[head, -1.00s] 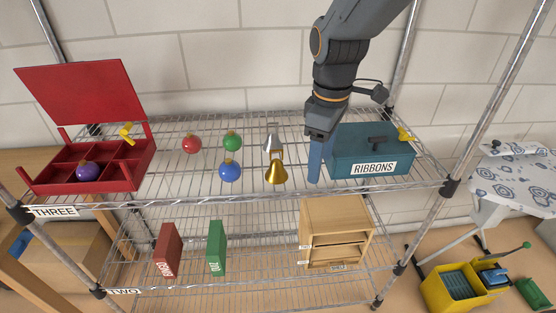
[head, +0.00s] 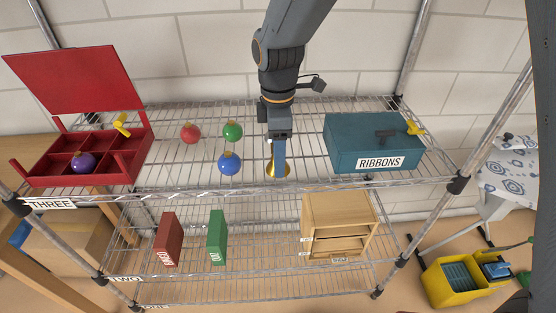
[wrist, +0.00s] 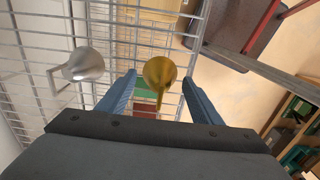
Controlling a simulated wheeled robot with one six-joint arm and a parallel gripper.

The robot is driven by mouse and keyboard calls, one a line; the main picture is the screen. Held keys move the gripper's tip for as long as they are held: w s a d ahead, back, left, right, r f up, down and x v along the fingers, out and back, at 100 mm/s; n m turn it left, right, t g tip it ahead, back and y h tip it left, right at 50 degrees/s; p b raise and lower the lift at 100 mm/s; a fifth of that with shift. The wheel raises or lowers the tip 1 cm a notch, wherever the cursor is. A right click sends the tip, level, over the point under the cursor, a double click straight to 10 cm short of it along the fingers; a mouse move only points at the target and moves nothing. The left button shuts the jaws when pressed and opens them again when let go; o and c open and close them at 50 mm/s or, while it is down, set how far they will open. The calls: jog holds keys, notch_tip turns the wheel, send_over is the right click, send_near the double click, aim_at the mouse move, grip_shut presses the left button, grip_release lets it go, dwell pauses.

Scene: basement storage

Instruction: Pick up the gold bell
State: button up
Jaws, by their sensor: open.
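The gold bell (head: 287,171) stands on the upper wire shelf near its front edge, mostly hidden behind my gripper (head: 278,172) in the head view. In the wrist view the gold bell (wrist: 159,71) lies between the two blue fingers of my open gripper (wrist: 160,78), its handle pointing toward the palm. There is a gap on each side, and no finger visibly touches it. A silver bell (wrist: 84,65) with a loop handle is left of the fingers in the wrist view. My arm hides it in the head view.
Red (head: 189,133), green (head: 233,131) and blue (head: 230,163) baubles sit left of my gripper. The teal RIBBONS box (head: 350,145) is to the right. An open red compartment box (head: 120,178) holds a purple bauble at the far left.

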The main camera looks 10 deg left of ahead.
jog(key=shift+f, duration=0.35)
jog(key=shift+c, duration=0.4)
jog(key=c, duration=0.7)
jog(key=shift+r, duration=0.1)
